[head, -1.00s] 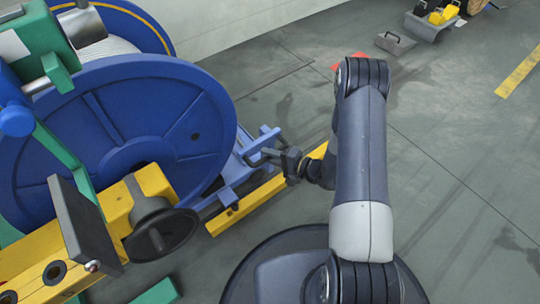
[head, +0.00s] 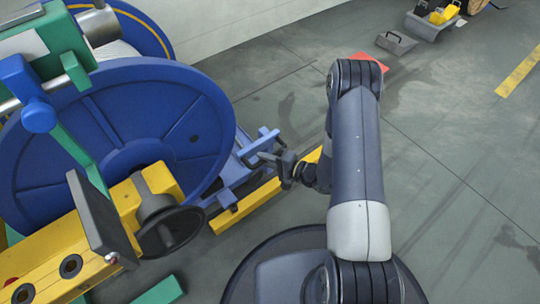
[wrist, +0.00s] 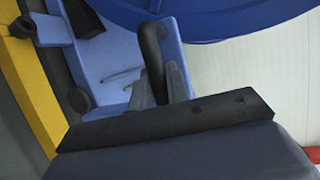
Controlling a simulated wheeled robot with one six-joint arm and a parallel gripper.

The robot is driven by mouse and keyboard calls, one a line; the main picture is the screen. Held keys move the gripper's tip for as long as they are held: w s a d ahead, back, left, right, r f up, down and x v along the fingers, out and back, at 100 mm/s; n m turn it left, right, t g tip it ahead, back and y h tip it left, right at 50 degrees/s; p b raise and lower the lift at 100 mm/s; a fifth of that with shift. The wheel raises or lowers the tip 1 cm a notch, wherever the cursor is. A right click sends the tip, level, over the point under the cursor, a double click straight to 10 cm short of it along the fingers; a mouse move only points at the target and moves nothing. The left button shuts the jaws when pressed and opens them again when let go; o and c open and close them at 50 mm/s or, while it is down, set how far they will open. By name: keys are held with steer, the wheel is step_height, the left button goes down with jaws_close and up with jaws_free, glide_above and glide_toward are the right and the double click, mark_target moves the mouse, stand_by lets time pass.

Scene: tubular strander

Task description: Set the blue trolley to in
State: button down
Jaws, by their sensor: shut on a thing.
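The blue trolley (head: 238,168) is a light blue frame low on the floor, beside the large dark blue reel (head: 120,150) and along a yellow rail (head: 245,205). It also shows at the upper left of the wrist view (wrist: 112,50). A dark upright bar (wrist: 151,50), apparently its handle, stands between my fingers in the wrist view. My gripper (head: 270,158) is at the trolley's right end in the head view, shut on this bar. The fingertips (wrist: 160,85) are close around it. The reel hides part of the trolley.
A yellow machine frame with a black handwheel (head: 170,225) and a dark panel (head: 95,215) stands at lower left. A red mat-like patch (head: 372,62) and a grey handled plate (head: 396,42) lie on the floor behind my arm. Open floor lies to the right.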

steer(key=c, duration=1.8)
jaws_free()
steer(key=shift+s+a, duration=0.1)
steer(key=o, duration=0.4)
steer(key=shift+d, duration=0.2)
steer(key=shift+o, duration=0.2)
steer(key=p+v, duration=0.4)
steer(key=v, duration=0.6)
steer(key=shift+d, duration=0.35)
steer(key=shift+a, duration=0.1)
